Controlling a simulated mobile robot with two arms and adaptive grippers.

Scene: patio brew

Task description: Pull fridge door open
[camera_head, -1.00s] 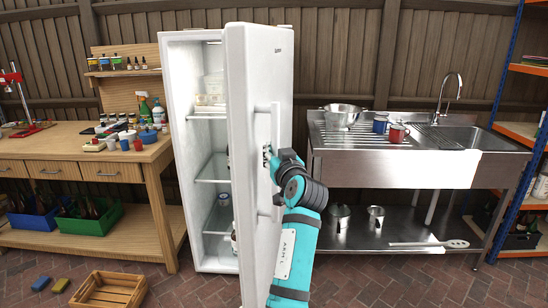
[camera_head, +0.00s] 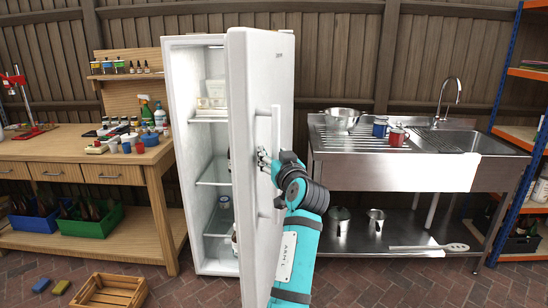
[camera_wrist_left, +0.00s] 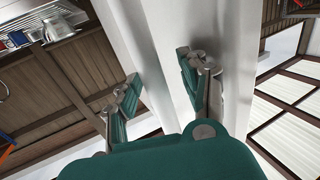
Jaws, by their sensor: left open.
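The white fridge (camera_head: 176,150) stands in the middle of the head view. Its door (camera_head: 254,80) is ajar and juts towards me, with the shelves showing to its left. A vertical bar handle (camera_head: 276,130) is on the door's outer face. My left gripper (camera_head: 264,158) is open at the handle's mid height, its fingers close to the door face. In the left wrist view the open fingers (camera_wrist_left: 160,82) are spread before a white upright surface, part of the door or handle. Whether they touch it is unclear. My right gripper is not in view.
A steel sink table (camera_head: 400,170) with a pot and mugs stands right of the fridge. A wooden workbench (camera_head: 85,160) stands left. A wooden crate (camera_head: 108,290) lies on the brick floor at the lower left. Blue shelving (camera_head: 510,120) is at the far right.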

